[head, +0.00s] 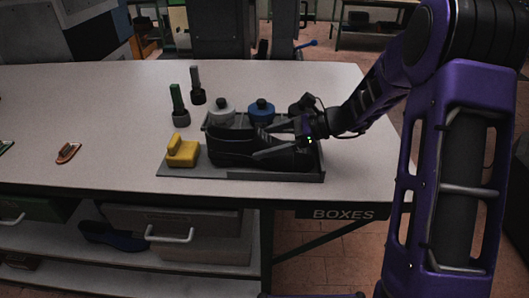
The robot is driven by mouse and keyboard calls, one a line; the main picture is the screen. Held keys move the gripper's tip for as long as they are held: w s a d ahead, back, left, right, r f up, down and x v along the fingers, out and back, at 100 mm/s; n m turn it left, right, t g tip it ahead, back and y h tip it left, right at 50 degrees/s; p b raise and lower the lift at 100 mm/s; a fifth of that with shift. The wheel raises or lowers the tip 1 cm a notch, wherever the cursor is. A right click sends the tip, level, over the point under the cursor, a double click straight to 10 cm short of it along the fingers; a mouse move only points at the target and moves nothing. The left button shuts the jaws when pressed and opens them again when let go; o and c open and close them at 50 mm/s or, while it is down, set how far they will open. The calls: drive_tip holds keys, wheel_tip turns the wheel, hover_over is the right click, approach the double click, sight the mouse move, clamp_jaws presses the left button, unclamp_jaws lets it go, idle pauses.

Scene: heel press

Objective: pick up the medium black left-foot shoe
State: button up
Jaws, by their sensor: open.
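A black shoe (230,150) lies lengthwise on a dark grey tray (275,176) near the front edge of the table. My gripper (262,143) reaches in from the right, low over the shoe. Its two fingers are apart, one towards the far side of the shoe and one across its near side. I cannot tell whether they touch it. The fingers and wrist cover part of the shoe's right half. Its size and which foot it fits cannot be read from here.
A yellow block-like object (183,151) sits on the tray's left end. Behind stand a white-topped container (221,112), a blue-topped one (261,111), and green (179,106) and dark (197,86) upright tools. A blue shoe (112,237) lies on the shelf below. The tabletop's left is mostly clear.

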drive_tip(key=shift+a, duration=0.1)
drive_tip(key=c, duration=1.6)
